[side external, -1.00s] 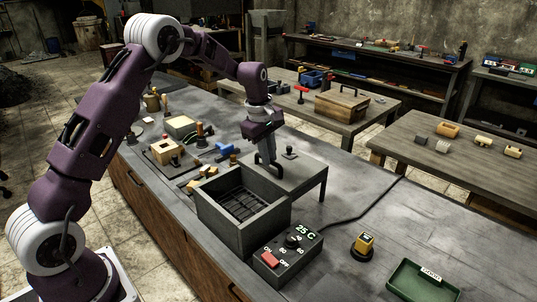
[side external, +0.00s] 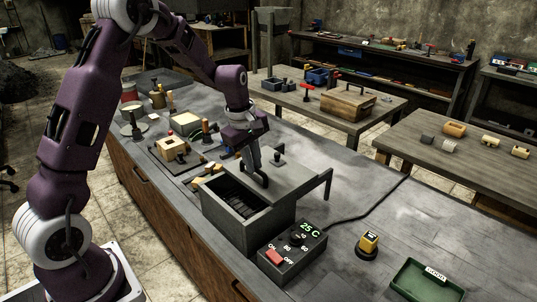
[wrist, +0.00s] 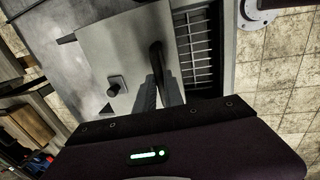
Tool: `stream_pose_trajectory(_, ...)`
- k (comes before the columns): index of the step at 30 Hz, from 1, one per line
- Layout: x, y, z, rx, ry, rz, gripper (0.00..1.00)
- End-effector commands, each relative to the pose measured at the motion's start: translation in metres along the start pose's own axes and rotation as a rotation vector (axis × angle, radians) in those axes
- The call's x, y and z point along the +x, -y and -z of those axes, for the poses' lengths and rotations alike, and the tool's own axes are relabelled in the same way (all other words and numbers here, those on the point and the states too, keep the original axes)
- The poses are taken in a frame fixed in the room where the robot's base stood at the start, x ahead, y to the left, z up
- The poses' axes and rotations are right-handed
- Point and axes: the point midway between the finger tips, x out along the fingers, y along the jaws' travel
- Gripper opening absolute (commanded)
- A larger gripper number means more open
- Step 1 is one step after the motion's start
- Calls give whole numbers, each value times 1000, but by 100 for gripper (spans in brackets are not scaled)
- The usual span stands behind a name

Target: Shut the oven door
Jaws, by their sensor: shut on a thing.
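The oven is a grey open-topped box (side external: 252,232) on the workbench. Its door is a flat grey plate (side external: 300,173) lying across the right part of the opening, with legs at its right end. The left part of the opening is uncovered, and the dark grate inside shows in the wrist view (wrist: 197,62). My gripper (side external: 262,180) is shut on the door's dark handle (wrist: 155,58), near the plate's edge over the opening. The fingers partly hide the handle.
A control box (side external: 292,252) reading 25 C, with a red switch, stands in front of the oven. A yellow-topped stamp (side external: 368,243) and green tray (side external: 423,280) lie right. Casting tools and a wooden pattern (side external: 174,150) crowd the bench behind left.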

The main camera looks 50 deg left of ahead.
Motion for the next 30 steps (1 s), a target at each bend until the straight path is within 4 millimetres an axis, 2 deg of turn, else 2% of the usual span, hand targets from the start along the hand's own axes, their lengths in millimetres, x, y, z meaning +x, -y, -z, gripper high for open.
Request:
stream_pose_trajectory(6,-11,50,0,-3,1,-2,0)
stream_pose_trajectory(12,-17,78,-1,-1,1,-3,0)
stream_pose_trajectory(18,-19,90,-1,1,1,-2,0)
stream_pose_trajectory(28,-18,94,-1,0,3,5,0)
stream_pose_trajectory(29,-18,94,-1,0,4,6,16)
stream_pose_trajectory(30,-18,94,-1,0,4,7,24)
